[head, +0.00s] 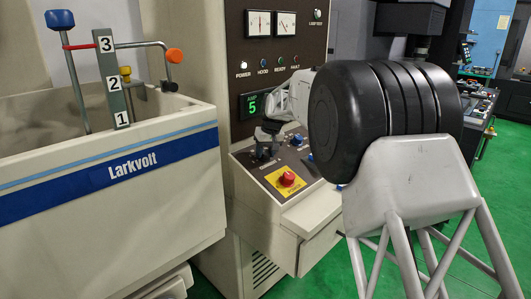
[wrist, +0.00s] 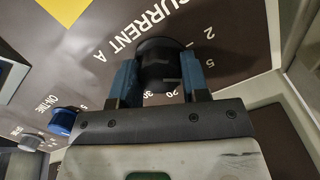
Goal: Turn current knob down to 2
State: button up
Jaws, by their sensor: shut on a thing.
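The black current knob (wrist: 158,50) stands on the dark panel under the printed words "CURRENT A" (wrist: 155,15) in the wrist view. My gripper (wrist: 160,72) is shut on it, with one blue finger on each side. Printed numbers ring the knob; its pointer is not clear to me. In the head view my gripper (head: 267,146) reaches down to the left part of the sloped control panel and largely hides the knob. The green display (head: 252,106) above it reads AMP 5.
A red emergency button (head: 287,179) on a yellow plate sits in front of the gripper. Blue knobs (head: 297,140) are to the right; another blue knob (wrist: 62,121) is near the gripper in the wrist view. The Larkvolt tank (head: 120,175) stands left.

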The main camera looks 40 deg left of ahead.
aim_at(268, 155)
jog(key=n, duration=0.6)
jog(key=shift+s+f+n+t, duration=0.1)
jog(key=shift+f+n+t, duration=0.05)
jog(key=shift+n+t, duration=0.2)
dwell(0.3)
jog(key=o, duration=0.9)
jog(key=shift+o, duration=0.2)
jog(key=shift+r, duration=0.2)
jog(key=shift+v, duration=3.75)
jog(key=shift+a, duration=0.1)
jog(key=shift+r, duration=0.1)
